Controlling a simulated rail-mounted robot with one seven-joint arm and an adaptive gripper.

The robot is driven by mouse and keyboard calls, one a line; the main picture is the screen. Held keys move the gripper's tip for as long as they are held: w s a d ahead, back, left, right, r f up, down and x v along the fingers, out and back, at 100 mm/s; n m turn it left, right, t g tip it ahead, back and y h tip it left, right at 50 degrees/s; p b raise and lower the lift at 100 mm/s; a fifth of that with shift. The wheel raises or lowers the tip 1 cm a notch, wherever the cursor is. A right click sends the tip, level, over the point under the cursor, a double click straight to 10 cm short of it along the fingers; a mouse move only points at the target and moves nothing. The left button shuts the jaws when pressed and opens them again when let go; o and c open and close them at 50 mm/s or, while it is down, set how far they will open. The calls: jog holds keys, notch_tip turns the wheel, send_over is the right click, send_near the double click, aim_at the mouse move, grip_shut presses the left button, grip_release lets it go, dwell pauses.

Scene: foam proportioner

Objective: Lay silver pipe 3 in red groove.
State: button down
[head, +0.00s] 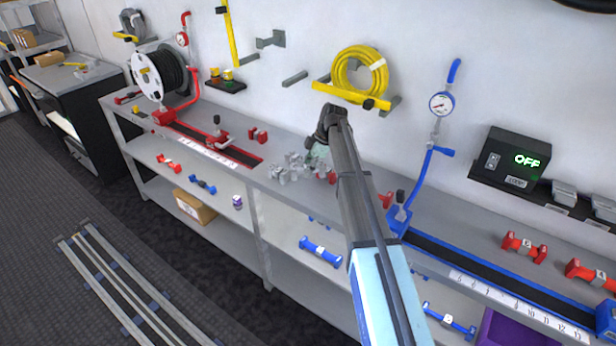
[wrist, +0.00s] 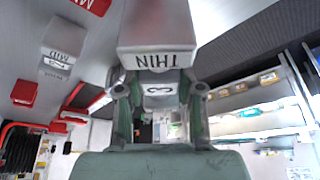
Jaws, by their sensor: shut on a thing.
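My gripper (head: 319,154) is above the bench, beside several loose silver pieces (head: 290,169); the arm hides part of this area. In the wrist view the fingers (wrist: 160,96) are shut on silver pipe 3 (wrist: 158,45), a grey piece marked "THIN" and "3". Whether it touches the bench cannot be told. The red groove (head: 238,154) is a dark, red-edged channel on the bench to the left, with a numbered white strip along its front. A red clamp with a black knob (head: 218,137) stands on it.
A hose reel (head: 160,73) and red fitting stand at the groove's left end. A silver piece marked "MID" (wrist: 60,55) lies beside my gripper. A blue groove (head: 470,265) runs along the right. Red pieces (head: 258,135) lie behind the red groove. A yellow hose (head: 358,74) hangs above.

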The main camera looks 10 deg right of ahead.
aim_at(321, 164)
jog(key=shift+f+p, duration=0.7)
jog(key=shift+f, duration=1.95)
jog(key=shift+f, duration=0.15)
jog(key=c, duration=0.7)
grip_release()
jog(key=b+v, duration=0.4)
jog(key=v, duration=0.8)
